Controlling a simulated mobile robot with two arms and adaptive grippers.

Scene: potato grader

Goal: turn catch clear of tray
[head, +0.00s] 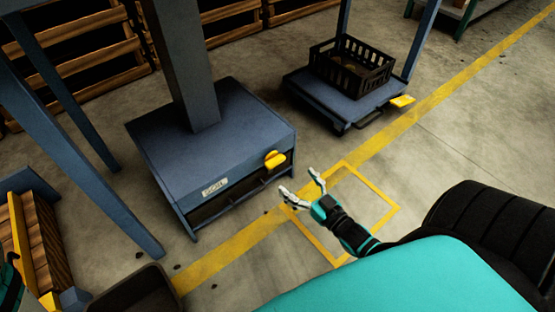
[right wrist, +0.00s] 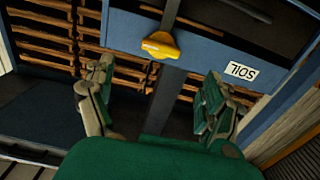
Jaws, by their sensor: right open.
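The yellow catch (head: 275,159) is on the front of a blue machine base (head: 225,125), right of its white SOIL label (head: 215,188). In the right wrist view the catch (right wrist: 160,45) shows large, beyond the fingers, and the label (right wrist: 240,71) is upside down. Below the front panel is a dark opening with a bar (head: 240,195), seemingly the tray; its inside is too dark to tell. My right gripper (head: 301,185) is open and empty in front of the catch, apart from it. My left gripper's fingers are not visible.
A second blue stand (head: 335,100) behind right carries a black crate (head: 350,65) and has a yellow pedal-like part (head: 402,101). Blue legs and a wooden crate (head: 45,235) stand at the left. Yellow lines (head: 235,245) cross the open concrete floor.

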